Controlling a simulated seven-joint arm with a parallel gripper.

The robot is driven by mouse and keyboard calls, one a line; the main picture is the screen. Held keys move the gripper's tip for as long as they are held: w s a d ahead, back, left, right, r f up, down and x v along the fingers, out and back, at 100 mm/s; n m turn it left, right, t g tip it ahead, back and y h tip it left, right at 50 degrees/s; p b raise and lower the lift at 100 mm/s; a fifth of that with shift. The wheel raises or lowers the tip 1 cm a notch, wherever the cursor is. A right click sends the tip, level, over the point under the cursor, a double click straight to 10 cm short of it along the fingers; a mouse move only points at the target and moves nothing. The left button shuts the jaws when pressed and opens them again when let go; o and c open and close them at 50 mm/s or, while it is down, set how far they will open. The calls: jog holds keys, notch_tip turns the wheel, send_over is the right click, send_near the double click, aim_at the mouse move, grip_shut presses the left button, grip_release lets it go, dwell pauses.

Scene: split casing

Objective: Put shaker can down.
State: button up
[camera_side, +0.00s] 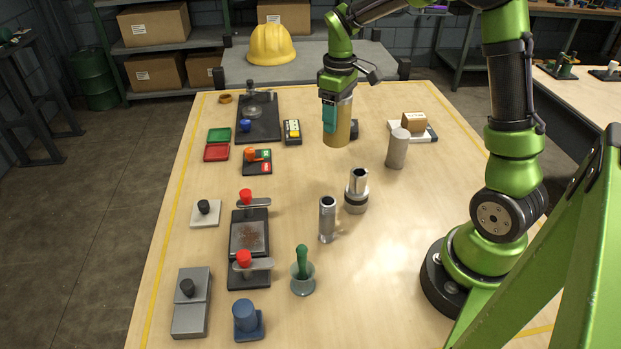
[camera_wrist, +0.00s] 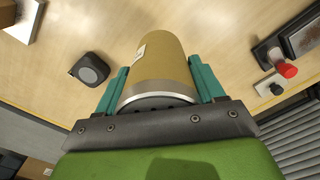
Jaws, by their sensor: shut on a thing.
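The shaker can (camera_side: 339,136) is a tan-gold cylinder at the far middle of the table in the side view. My gripper (camera_side: 331,118) is shut on it from above, with a teal finger along its side. The can is upright, with its lower part showing below the finger. I cannot tell whether its base touches the table. In the wrist view the can (camera_wrist: 165,65) sits between the two teal fingers of my gripper (camera_wrist: 158,75). Its silver rim and dark-holed top face the palm.
A black round-cornered object (camera_side: 354,129) stands right behind the can and shows in the wrist view (camera_wrist: 89,69). A grey cylinder (camera_side: 397,148) and a box on a scale-like plate (camera_side: 427,133) are to the right. A yellow-black device (camera_side: 292,132) is left. Open table lies in front.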

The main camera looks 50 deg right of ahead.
jog(key=w+a+m, duration=0.1)
jog(key=w+a, duration=0.4)
jog(key=a, duration=0.7)
jog(key=shift+m, duration=0.3)
jog(key=f, duration=0.9)
jog(key=shift+s+d+f, duration=0.15)
jog(key=shift+s+d, duration=0.1)
jog(key=shift+f, duration=0.1)
jog(key=o, duration=1.3)
jog(key=shift+f, duration=0.1)
